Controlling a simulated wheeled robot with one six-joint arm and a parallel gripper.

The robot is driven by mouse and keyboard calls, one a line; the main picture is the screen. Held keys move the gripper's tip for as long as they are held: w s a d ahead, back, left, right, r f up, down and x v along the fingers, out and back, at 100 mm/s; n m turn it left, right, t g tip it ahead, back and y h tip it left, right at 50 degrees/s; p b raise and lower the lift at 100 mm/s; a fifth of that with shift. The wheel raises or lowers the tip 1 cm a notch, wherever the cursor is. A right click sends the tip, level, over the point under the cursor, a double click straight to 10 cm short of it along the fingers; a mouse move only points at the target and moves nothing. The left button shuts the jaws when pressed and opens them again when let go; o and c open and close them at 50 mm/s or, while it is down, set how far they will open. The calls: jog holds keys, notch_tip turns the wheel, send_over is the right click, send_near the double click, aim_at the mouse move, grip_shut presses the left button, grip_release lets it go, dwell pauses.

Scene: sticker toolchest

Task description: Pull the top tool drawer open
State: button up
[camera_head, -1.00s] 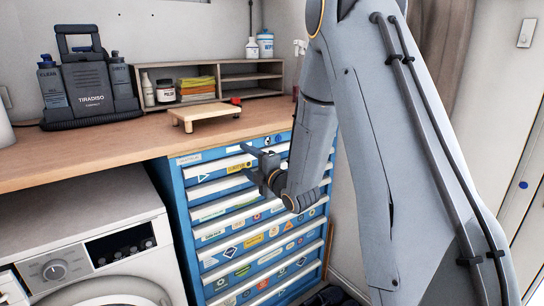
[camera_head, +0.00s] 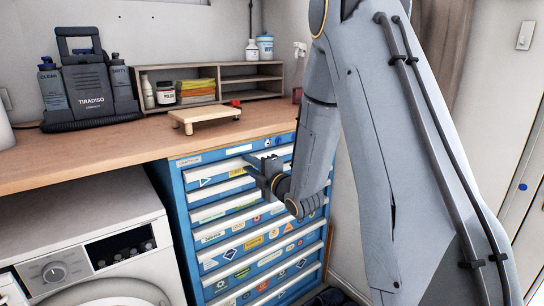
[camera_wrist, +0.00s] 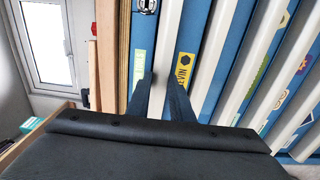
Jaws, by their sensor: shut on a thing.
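The blue tool chest (camera_head: 186,205) stands under the wooden worktop, with a stack of drawers that have long white handle strips and stickers. The top drawer's white handle strip (camera_head: 214,168) runs across just below the chest's upper blue band. My gripper (camera_head: 257,167) is at the right part of this strip. In the wrist view my gripper (camera_wrist: 161,82) has one finger on each side of the white strip (camera_wrist: 167,40) and is shut on it. A yellow label shows beside the strip. The drawer looks flush with the others. The finger contact is partly hidden.
A washing machine (camera_head: 85,240) stands left of the chest. The wooden worktop (camera_head: 90,150) above holds a small wooden stand (camera_head: 205,115), a grey-black device (camera_head: 85,90) and a shelf unit (camera_head: 250,78). A wall is close on the right. The space before the drawers looks clear.

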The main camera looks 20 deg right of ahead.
jog(key=p+v, duration=1.5)
jog(key=v, duration=1.8)
jog(key=shift+s, duration=0.4)
dwell(1.3)
jog(key=shift+d, duration=0.1)
dwell(0.4)
jog(key=o, duration=1.5)
jog(key=shift+r, duration=0.1)
jog(key=shift+p+v, duration=1.25)
jog(key=shift+v, duration=1.7)
